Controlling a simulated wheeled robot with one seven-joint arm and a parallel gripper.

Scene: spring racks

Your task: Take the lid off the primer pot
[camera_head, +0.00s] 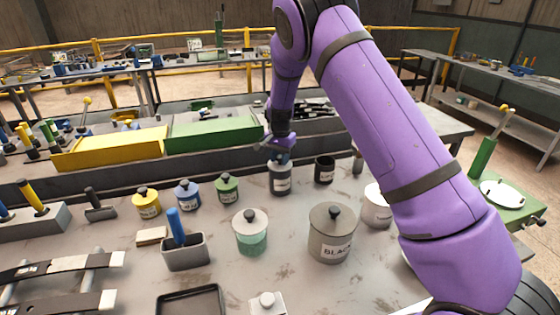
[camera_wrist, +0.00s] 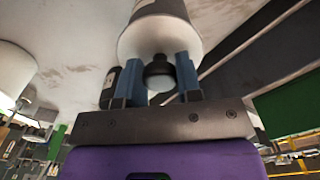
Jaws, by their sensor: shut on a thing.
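A dark grey pot (camera_head: 280,184) with a pale label stands towards the back of the bench in the head view; its label is too small to read surely, but it appears to be the primer pot. My gripper (camera_head: 280,158) is directly above it, pointing down. In the wrist view the blue fingers of my gripper (camera_wrist: 157,78) are shut on the round black knob (camera_wrist: 158,66) of a pale lid (camera_wrist: 160,42). The pot's body (camera_wrist: 158,8) shows beyond the lid. The lid appears to sit on the pot; the head view hides the seam.
A small dark cup (camera_head: 324,172) is close on the right. Bins (camera_head: 213,136) line the back.

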